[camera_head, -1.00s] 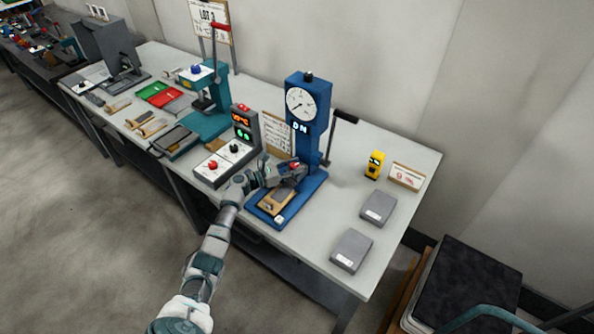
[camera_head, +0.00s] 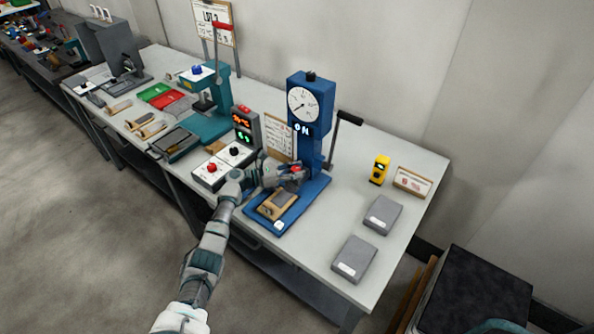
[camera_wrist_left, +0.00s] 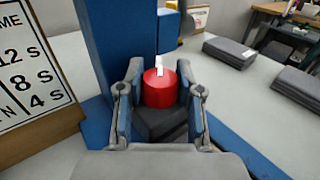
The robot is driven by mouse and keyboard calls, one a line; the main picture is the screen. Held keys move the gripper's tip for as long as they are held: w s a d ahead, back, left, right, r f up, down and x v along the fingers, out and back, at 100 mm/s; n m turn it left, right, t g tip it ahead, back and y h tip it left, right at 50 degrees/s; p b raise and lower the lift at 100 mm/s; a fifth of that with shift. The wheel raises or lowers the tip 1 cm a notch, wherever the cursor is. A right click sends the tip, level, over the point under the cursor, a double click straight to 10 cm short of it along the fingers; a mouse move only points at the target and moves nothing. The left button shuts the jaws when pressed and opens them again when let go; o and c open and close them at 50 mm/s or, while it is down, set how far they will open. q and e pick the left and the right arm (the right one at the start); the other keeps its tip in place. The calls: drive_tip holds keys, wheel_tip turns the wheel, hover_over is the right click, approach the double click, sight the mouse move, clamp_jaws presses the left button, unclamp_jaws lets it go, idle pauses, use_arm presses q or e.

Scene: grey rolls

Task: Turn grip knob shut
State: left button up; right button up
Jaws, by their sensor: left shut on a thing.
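The grip knob (camera_wrist_left: 160,88) is a round red knob with a white mark on top, seen upright in the left wrist view on a dark block at the blue press (camera_head: 311,150). It also shows as a small red spot in the head view (camera_head: 295,168). My left gripper (camera_head: 290,175) reaches in from the left at the front of the press column. In the left wrist view its two fingers (camera_wrist_left: 160,98) stand on either side of the knob, shut on it. My right gripper is not in view.
A control box (camera_head: 222,165) with knobs and a lit display stands left of the press. A tan fixture (camera_head: 276,206) sits on the press base. The black lever (camera_head: 345,120) sticks out right.

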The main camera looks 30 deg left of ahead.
use_arm(q)
drive_tip(key=o, duration=1.2)
drive_tip(key=shift+a+r, duration=0.1)
drive_tip(key=shift+a, duration=0.1)
drive_tip(key=shift+a, duration=0.1)
drive_tip(key=shift+s+a, duration=0.2)
drive_tip(key=shift+s, duration=0.1)
drive_tip(key=v, duration=1.1)
drive_tip(key=shift+a+f, duration=0.15)
drive_tip(key=shift+f, duration=0.05)
